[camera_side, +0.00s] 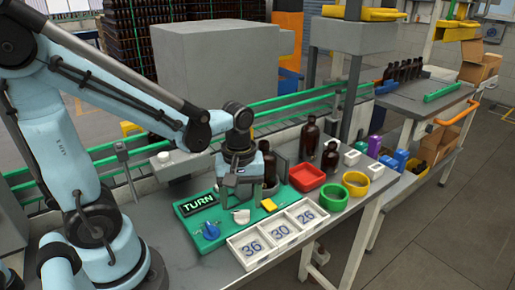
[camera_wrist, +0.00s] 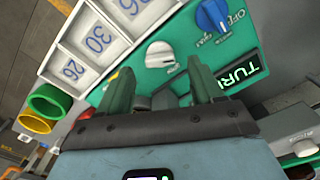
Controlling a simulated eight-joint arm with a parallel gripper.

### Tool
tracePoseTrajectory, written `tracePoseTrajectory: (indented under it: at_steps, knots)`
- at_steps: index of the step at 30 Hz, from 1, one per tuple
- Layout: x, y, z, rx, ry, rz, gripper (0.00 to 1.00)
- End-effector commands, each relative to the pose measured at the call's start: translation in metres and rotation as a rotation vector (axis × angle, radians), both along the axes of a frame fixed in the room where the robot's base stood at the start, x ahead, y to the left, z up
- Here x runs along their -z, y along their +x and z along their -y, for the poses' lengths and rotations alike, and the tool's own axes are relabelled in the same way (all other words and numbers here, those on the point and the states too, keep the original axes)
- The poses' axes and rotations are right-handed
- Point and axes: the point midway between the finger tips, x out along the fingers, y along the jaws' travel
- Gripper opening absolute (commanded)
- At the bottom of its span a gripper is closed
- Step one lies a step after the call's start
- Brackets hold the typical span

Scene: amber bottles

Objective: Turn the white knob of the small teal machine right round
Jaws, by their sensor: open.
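The small teal machine (camera_side: 224,228) is a flat teal panel on the grey bench, with a lit TURN sign (camera_side: 199,203). Its white knob (camera_side: 241,216) also shows in the wrist view (camera_wrist: 160,54), just beyond my fingertips and roughly centred between them. My gripper (camera_wrist: 159,68) is open and empty, its two green fingers apart. In the side view my gripper (camera_side: 237,201) points down over the panel, close behind the white knob. I see no clear contact with the knob.
A blue knob (camera_side: 210,231) and a yellow button (camera_side: 268,206) flank the white knob. A white tray with numbered compartments (camera_side: 277,235) lies in front. Red (camera_side: 307,177) and green (camera_side: 333,197) containers and brown bottles (camera_side: 309,139) stand to the right.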

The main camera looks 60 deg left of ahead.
Motion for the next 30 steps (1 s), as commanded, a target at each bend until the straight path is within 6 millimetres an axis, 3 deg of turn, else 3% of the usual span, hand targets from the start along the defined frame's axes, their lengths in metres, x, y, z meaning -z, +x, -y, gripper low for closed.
tracePoseTrajectory:
  at_steps: [9,21,23,30]
  knots:
    - [0.025,0.0,0.0,0.0,0.0,0.0,0.66]
    - [0.029,0.0,0.0,0.0,0.0,0.0,0.66]
    - [0.029,0.0,0.0,0.0,0.0,0.0,0.6]
    - [0.029,0.0,0.0,0.0,0.0,0.0,0.23]
